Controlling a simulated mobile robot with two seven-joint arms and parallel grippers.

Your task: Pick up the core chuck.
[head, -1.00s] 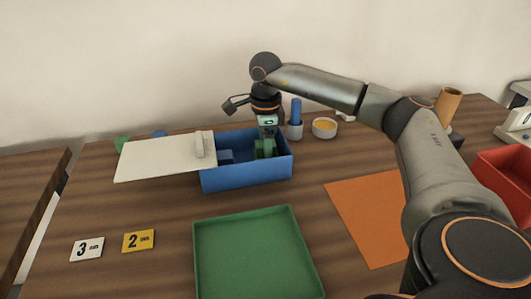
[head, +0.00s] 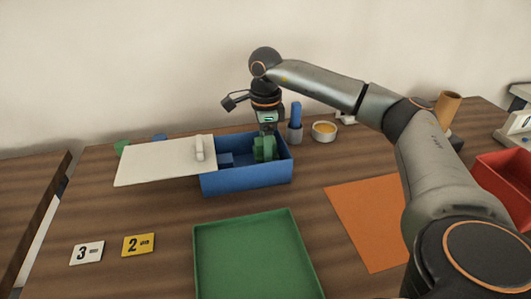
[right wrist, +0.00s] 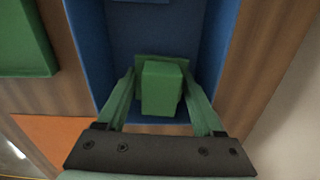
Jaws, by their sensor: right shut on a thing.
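A green blocky piece, which looks to be the core chuck (head: 264,149), is in the right end of the open blue box. In the right wrist view it is a green block (right wrist: 161,88) with a wider part at its far end. My right gripper (head: 267,135) points down into the box and is shut on this piece. In the right wrist view the fingertips (right wrist: 160,72) press on the sides of its wider part. I cannot tell whether the piece is clear of the box floor. My left gripper is not in view.
The blue box (head: 250,178) has a cream lid (head: 160,163) lying over its left side and a blue piece (head: 226,158) inside. A green tray (head: 255,255) and an orange mat (head: 365,220) lie in front. A blue-handled tool in a cup (head: 295,125) and a bowl (head: 324,131) stand close behind.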

